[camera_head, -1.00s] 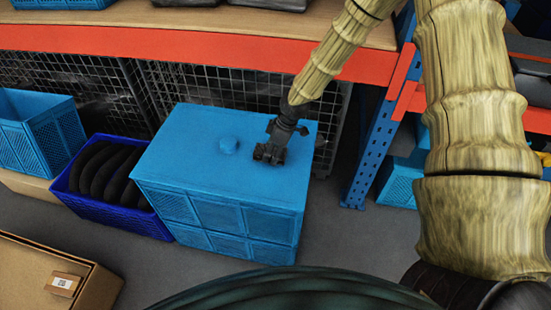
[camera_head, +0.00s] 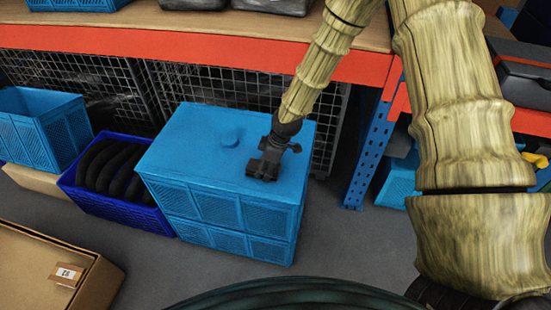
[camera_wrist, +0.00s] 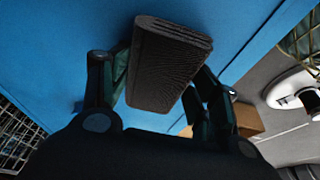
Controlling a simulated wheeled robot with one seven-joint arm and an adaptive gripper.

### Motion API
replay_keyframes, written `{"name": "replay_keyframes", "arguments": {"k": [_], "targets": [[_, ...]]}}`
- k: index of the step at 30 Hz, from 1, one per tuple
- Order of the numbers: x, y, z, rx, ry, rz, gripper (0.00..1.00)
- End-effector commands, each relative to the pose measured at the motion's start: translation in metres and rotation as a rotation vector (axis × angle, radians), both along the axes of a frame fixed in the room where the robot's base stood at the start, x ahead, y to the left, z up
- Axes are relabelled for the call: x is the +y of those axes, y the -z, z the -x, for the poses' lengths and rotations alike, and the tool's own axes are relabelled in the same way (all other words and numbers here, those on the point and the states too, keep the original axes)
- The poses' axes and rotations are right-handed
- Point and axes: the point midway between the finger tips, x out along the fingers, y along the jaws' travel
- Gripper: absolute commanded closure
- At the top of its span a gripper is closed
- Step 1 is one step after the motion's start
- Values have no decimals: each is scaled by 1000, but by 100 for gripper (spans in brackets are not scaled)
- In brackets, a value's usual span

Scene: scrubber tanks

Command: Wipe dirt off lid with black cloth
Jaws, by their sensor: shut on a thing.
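The blue lid (camera_head: 190,135) tops a large blue crate (camera_head: 217,210) in the head view. My gripper (camera_head: 262,171) is low over the right part of the lid, near its front edge. In the wrist view my gripper is shut on the black cloth (camera_wrist: 168,65), a dark, ribbed, folded block between the two fingers. The blue lid fills much of the background there (camera_wrist: 60,40). I cannot tell whether the cloth touches the lid. No dirt can be made out on the lid.
A dark blue crate (camera_head: 118,210) with black items is on the left. An orange shelf beam (camera_head: 180,47) runs behind, and a blue post (camera_head: 370,150) stands to the right.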

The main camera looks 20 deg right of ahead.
Motion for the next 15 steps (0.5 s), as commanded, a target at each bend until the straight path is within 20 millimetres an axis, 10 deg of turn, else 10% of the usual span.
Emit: {"name": "replay_keyframes", "arguments": {"k": [15], "targets": [[9,-43,3,0,-1,0,73]]}}
